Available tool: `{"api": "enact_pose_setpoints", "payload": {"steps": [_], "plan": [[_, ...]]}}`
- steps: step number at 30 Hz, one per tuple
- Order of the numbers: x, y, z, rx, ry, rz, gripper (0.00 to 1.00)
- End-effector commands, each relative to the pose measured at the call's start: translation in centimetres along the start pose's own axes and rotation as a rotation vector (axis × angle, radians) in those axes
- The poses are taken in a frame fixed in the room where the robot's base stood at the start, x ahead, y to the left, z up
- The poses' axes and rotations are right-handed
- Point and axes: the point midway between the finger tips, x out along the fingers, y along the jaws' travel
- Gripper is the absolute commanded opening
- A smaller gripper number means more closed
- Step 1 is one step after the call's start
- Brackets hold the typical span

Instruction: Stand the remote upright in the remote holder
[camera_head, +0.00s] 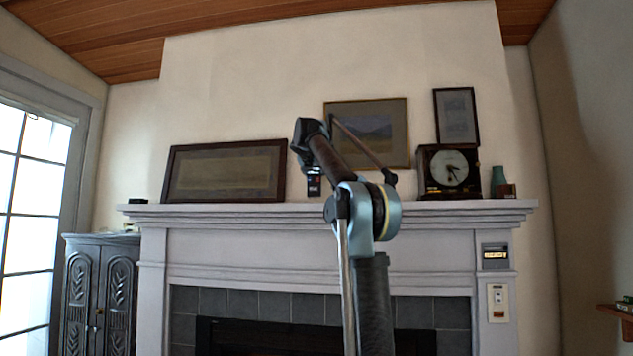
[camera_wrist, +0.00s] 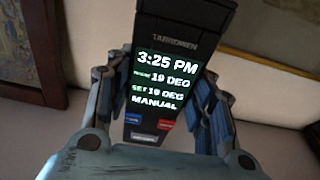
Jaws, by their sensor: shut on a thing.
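The remote (camera_wrist: 160,75) is a dark slab with a lit screen reading 3:25 PM, and blue and red buttons. In the wrist view it sits between the two blue-padded fingers of my gripper (camera_wrist: 158,105), which is shut on it. In the head view the remote (camera_head: 314,184) shows upright below my gripper (camera_head: 312,172), in front of the wall just above the mantel line. Whether its lower end touches the mantel (camera_head: 240,215) cannot be told. I cannot identify the remote holder for certain; a small brown box-like thing (camera_head: 506,191) stands at the mantel's right end.
A wide framed picture (camera_head: 225,171) leans left of my gripper, and a landscape picture (camera_head: 368,133) is behind my arm. A clock (camera_head: 448,171) and a green vase (camera_head: 498,178) stand on the right. The mantel's left part looks mostly clear, with a small dark object (camera_head: 138,201).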

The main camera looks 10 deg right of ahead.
Motion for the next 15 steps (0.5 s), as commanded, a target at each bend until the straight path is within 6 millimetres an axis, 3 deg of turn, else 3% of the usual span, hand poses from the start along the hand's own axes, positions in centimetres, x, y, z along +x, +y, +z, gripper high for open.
{"api": "enact_pose_setpoints", "payload": {"steps": [7, 15], "plan": [[0.5, 0.0, -2.6, 0.000, 0.000, 0.000, 0.21], [0.6, 0.0, -2.9, 0.000, 0.000, 0.000, 0.21]]}}
